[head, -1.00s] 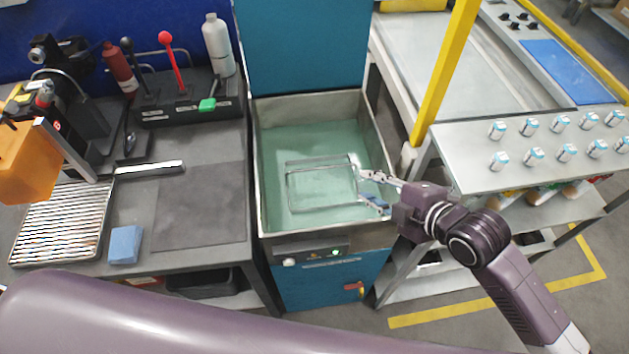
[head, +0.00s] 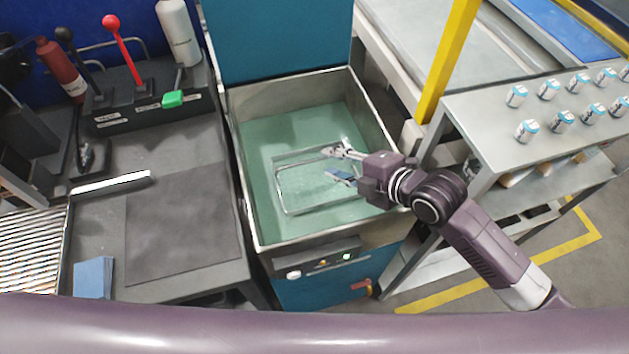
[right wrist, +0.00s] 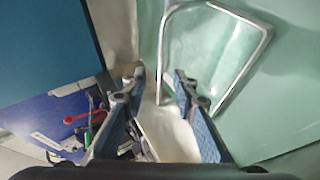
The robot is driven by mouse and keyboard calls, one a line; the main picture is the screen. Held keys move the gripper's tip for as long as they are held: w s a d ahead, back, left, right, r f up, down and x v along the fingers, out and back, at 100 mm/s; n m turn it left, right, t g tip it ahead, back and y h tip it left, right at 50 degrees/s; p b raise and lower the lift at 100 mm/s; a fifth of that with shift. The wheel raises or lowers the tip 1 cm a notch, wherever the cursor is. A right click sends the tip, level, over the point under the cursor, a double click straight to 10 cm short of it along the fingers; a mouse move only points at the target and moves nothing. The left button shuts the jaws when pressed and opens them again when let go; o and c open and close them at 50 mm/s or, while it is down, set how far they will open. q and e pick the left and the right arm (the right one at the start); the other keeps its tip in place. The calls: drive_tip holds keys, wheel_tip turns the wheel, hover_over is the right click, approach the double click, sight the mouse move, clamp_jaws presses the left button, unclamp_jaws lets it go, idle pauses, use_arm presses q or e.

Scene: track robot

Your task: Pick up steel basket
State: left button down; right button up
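The steel basket (head: 281,186) is a thin wire frame in the tank of pale green liquid, in the middle of the head view. My right gripper (head: 332,163) reaches over the tank's right wall, with its fingers open above the basket's right part. In the right wrist view, the basket's bent wire (right wrist: 240,80) lies beyond the fingers. One end of the wire comes down into the gap of the open gripper (right wrist: 162,88). Whether a finger touches it I cannot tell. My left gripper is not in view.
The tank's metal rim (head: 243,200) surrounds the basket, with a blue panel (head: 280,40) behind. A yellow post (head: 447,60) and a shelf with several cans (head: 528,130) stand right. A bench with a dark mat (head: 180,225) and blue block (head: 93,278) is left.

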sight(322, 159)
drive_tip(key=shift+p+x, duration=0.55)
drive_tip(key=shift+x, duration=2.2)
drive_tip(key=shift+d, duration=0.1)
clamp_jaws()
